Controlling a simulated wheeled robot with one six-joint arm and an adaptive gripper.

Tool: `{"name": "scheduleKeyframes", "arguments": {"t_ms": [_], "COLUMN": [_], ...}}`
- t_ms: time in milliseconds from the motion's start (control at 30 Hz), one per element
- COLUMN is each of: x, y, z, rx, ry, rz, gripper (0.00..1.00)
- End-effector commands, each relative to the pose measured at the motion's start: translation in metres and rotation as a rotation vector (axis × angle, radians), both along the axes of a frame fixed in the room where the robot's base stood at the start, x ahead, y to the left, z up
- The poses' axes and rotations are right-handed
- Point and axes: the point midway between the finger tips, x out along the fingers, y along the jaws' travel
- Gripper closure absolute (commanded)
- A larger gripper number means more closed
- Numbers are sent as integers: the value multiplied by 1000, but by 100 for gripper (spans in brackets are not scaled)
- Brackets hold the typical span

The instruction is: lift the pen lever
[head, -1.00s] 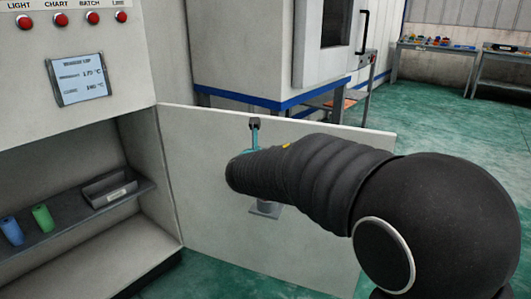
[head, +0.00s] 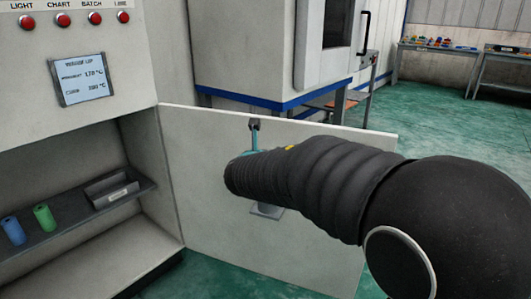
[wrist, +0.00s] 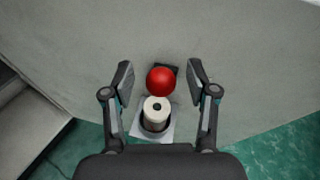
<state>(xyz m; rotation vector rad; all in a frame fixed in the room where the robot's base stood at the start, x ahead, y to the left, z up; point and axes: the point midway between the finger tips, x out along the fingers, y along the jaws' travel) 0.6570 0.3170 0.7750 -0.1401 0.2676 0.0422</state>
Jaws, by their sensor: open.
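A red ball knob (wrist: 161,81), apparently the pen lever's end, stands out from a small dark plate (wrist: 168,68) on the pale panel in the wrist view. My gripper (wrist: 160,76) is open, with one finger on each side of the knob and a gap on both sides. In the head view one dark fingertip of my gripper (head: 254,125) shows against the panel. My arm hides the knob there. Below the knob, a white roll (wrist: 156,112) sits on a grey bracket (wrist: 138,126). The lever's shaft is hidden behind the knob.
The pale panel (head: 205,190) stands out from a cabinet with a shelf (head: 70,222) at left. The shelf holds a blue cylinder (head: 14,230), a green cylinder (head: 43,218) and a grey bin (head: 112,190). Red buttons and a display (head: 84,79) are above.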

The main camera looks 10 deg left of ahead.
Motion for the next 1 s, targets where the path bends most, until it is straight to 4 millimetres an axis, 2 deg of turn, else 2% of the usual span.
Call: {"name": "scheduleKeyframes", "arguments": {"t_ms": [300, 500, 700, 967, 1000], "x": [-62, -90, -101, -102, -102], "y": [0, -1, -1, -2, -2], "z": [18, 26, 29, 29, 29], "rx": [2, 2, 1, 1, 1], "ry": [-2, -2, -3, -2, -2], "rz": [6, 4, 3, 2, 2], "gripper": [42, 42, 42, 42, 49]}}
